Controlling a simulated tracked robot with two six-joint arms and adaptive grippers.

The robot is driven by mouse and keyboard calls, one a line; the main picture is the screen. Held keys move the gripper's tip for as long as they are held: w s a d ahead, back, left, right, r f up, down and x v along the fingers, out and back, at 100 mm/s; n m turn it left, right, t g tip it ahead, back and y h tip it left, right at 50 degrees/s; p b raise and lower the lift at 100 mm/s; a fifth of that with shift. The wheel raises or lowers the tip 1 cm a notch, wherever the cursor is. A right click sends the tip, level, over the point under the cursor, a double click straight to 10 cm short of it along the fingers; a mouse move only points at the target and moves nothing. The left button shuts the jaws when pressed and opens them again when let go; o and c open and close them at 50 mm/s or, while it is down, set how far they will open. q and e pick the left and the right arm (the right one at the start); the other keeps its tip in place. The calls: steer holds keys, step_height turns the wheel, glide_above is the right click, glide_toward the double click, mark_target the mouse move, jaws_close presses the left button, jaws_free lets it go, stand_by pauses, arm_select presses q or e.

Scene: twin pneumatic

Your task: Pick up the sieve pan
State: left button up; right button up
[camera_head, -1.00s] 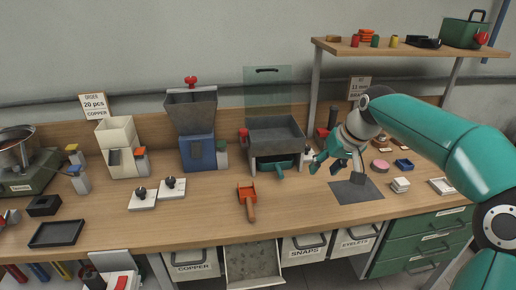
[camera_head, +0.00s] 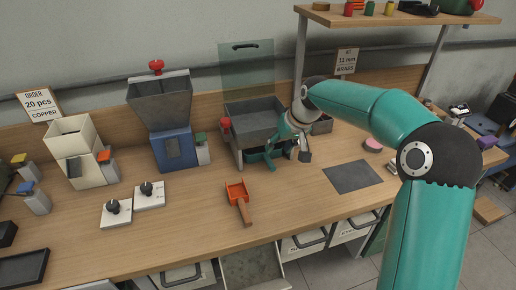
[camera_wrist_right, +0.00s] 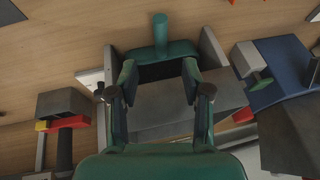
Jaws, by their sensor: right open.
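The sieve pan appears to be the teal pan (camera_head: 254,156) under the grey tray of the stand, partly hidden by my right gripper in the head view. In the right wrist view the teal pan (camera_wrist_right: 178,50) shows its rim and a round teal handle (camera_wrist_right: 160,30) sticking out of the stand toward the top of the picture. My right gripper (camera_head: 288,160) is open and empty in front of the stand. In the right wrist view its fingers (camera_wrist_right: 160,82) are spread, with the pan and handle beyond and between them; I cannot tell whether they touch. My left gripper is not in view.
The grey tray stand (camera_head: 252,122) has a red knob (camera_head: 225,123) at its left. A blue hopper machine (camera_head: 174,150) stands left of it. An orange scoop (camera_head: 238,198) lies in front. A dark mat (camera_head: 353,176) lies to the right.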

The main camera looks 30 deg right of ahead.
mark_target(270, 161)
steer(key=p+x, duration=0.1)
steer(key=x, duration=0.7)
steer(key=shift+s+a+f, duration=0.1)
steer(key=shift+s+f, duration=0.05)
steer(key=shift+f, duration=0.05)
jaws_close()
